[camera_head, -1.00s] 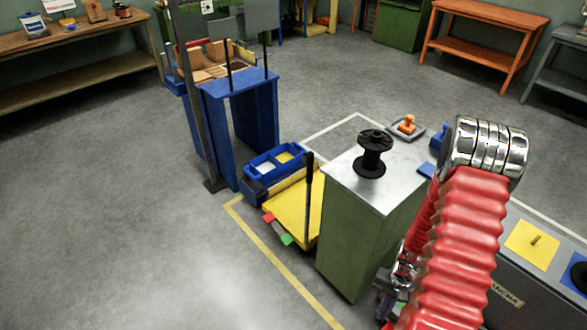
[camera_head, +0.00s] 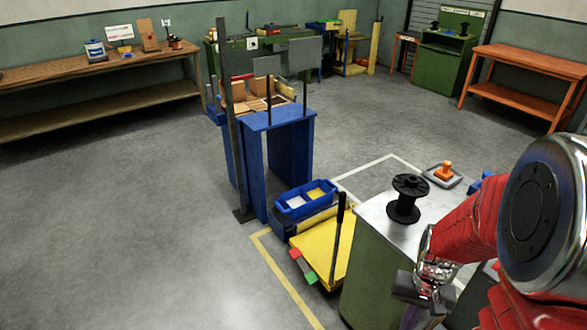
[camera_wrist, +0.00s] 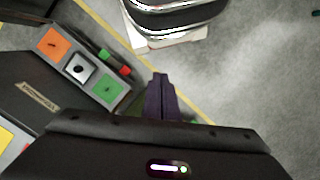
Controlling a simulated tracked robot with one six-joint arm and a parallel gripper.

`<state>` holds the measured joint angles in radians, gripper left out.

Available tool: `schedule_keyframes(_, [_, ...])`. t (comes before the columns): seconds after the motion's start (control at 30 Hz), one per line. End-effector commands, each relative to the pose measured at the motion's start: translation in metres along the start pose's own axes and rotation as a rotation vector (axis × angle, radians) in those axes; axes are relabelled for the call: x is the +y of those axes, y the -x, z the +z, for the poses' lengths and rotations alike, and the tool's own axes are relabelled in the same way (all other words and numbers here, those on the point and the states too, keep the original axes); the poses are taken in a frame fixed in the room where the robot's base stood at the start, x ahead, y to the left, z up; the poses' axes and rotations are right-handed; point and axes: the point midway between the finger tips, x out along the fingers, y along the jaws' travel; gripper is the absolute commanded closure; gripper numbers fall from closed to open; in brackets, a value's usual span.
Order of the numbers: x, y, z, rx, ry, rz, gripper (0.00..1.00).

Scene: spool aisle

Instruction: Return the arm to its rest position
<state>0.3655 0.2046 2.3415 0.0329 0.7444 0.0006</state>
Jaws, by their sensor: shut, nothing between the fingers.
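My arm is red with chrome joints and fills the right side of the head view. It is bent, with a large round joint close to the camera. My gripper (camera_wrist: 160,95) shows in the wrist view as two dark purple fingers, shut together with nothing between them. In the head view the wrist end hangs beside the green cabinet (camera_head: 375,275); the fingertips are hard to make out there. A black spool (camera_head: 407,198) stands upright on the cabinet's pale top, apart from my arm.
A yellow platform (camera_head: 322,250) with a black post and a blue two-part bin (camera_head: 306,200) lie left of the cabinet. A blue stand (camera_head: 290,160) is behind them. A grey panel with coloured squares (camera_wrist: 105,88) shows in the wrist view. Open floor lies left.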

Motion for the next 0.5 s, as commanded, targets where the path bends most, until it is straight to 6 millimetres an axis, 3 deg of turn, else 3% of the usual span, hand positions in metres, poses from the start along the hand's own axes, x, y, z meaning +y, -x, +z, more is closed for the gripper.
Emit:
schedule_keyframes(0.1, [-0.009,0.024,0.009,0.034,0.032,0.005,1.0])
schedule_keyframes(0.5, [-0.033,0.088,0.043,0.148,0.133,0.018,1.0])
